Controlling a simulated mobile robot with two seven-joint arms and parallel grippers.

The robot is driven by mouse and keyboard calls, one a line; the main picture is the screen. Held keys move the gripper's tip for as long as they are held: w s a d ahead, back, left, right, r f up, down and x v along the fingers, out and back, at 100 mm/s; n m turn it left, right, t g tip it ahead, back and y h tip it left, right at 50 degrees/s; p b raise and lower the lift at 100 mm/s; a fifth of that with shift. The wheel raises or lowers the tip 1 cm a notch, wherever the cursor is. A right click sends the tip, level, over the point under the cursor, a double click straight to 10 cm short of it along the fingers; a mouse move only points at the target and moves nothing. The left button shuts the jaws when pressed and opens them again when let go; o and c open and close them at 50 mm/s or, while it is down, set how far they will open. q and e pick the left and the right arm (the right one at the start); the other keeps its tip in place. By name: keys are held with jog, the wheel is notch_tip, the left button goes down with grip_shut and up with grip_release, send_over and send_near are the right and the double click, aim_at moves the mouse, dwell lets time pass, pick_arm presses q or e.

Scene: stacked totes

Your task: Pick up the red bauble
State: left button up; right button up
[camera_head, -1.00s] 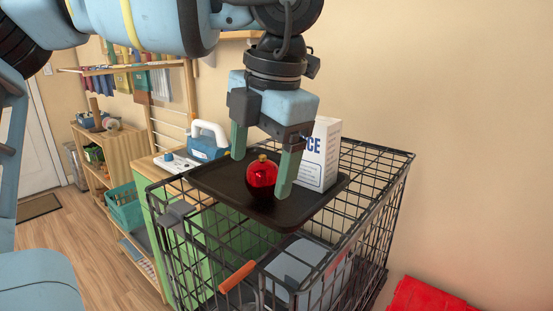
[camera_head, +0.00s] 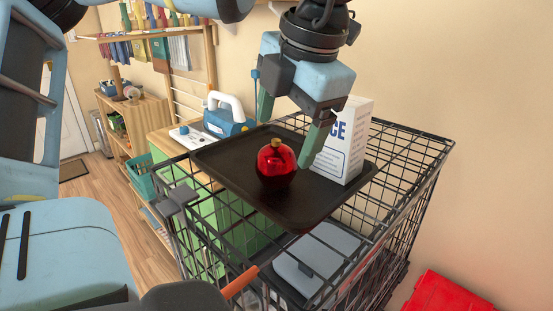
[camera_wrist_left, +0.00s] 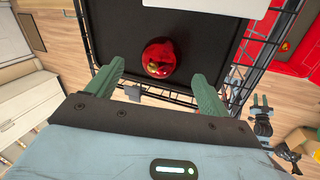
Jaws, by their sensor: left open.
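The red bauble (camera_head: 276,164), round and shiny with a gold cap, sits on a black tray (camera_head: 215,160) on top of a wire cart. My left gripper (camera_head: 285,143) points down just above and behind the bauble, its green fingers open and empty. In the left wrist view the bauble (camera_wrist_left: 158,50) lies on the tray (camera_wrist_left: 112,30), just beyond and between the two fingertips (camera_wrist_left: 157,70). I see no contact between fingers and bauble. My right gripper is not in view.
A white box (camera_head: 346,140) stands on the tray, close to the right finger. The wire cart (camera_head: 415,185) has an orange handle (camera_head: 240,281) and a grey case (camera_head: 318,262) inside. A blue and white device (camera_head: 226,118) stands behind left. A red object (camera_head: 450,292) is at lower right.

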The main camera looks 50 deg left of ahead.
aim_at(279, 149)
pick_arm(q)
jog(key=shift+s+f, duration=0.15)
jog(key=shift+f, duration=0.3)
jog(key=x, duration=0.4)
jog(key=shift+s+f, duration=0.1)
jog(key=shift+f, duration=0.05)
jog(key=c, duration=1.1)
jog(key=shift+o, duration=0.2)
